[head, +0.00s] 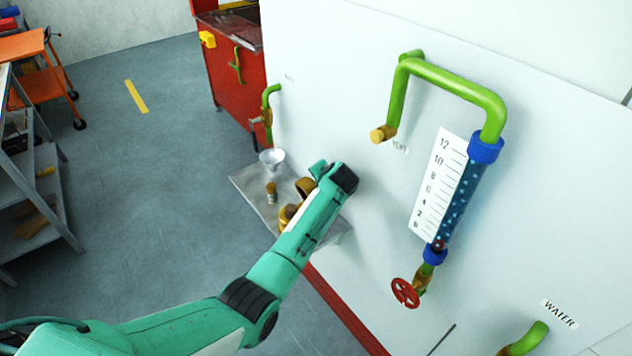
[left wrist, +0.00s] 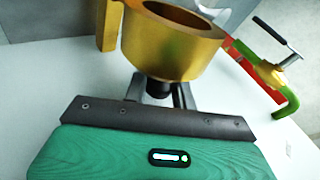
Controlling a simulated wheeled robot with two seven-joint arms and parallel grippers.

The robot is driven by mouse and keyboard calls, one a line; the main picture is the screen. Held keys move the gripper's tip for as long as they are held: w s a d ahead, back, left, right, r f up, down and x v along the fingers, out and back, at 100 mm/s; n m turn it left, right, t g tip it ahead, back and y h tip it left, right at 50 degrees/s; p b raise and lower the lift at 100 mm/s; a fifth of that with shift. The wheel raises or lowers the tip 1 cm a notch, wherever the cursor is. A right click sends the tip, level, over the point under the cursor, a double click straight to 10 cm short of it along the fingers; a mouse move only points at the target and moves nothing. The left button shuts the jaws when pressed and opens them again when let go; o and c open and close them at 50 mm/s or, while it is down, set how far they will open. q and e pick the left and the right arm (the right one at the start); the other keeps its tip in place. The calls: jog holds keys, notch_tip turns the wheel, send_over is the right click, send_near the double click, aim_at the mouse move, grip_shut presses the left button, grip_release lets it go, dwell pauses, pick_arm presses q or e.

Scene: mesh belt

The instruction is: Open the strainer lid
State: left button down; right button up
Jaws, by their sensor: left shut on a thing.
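The strainer shows in the head view as brass parts (head: 287,216) on the grey ledge, partly behind my left arm. In the left wrist view a brass cup-shaped piece, which looks like the strainer lid (left wrist: 178,52), has its open hollow side facing up in the picture. A dark knob (left wrist: 159,90) sits under it. My left gripper (left wrist: 160,95) is shut on this knob, one finger on each side. In the head view its fingers are hidden behind my arm. I cannot tell whether the lid touches the strainer body. My right gripper is not in view.
A white funnel (head: 272,156) and a brush (head: 271,190) stand on the grey ledge (head: 246,184). The white panel carries a green pipe (head: 450,82), a level gauge and a red handwheel (head: 404,293). A valve on a green pipe (left wrist: 270,75) is close by at the right.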

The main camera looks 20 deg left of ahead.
pick_arm(q)
jog(key=shift+w+d+f, duration=0.25)
jog(key=shift+d+f, duration=0.05)
jog(key=shift+f, duration=0.1)
jog(key=c, duration=1.5)
grip_release()
jog(key=o, duration=0.3)
jog(key=shift+w+d, duration=0.1)
jog(key=shift+o, duration=0.2)
jog(key=b+v, duration=0.3)
jog(key=v, duration=1)
jog(key=shift+s+r, duration=0.25)
jog(key=shift+d, duration=0.15)
jog(key=shift+f, duration=0.1)
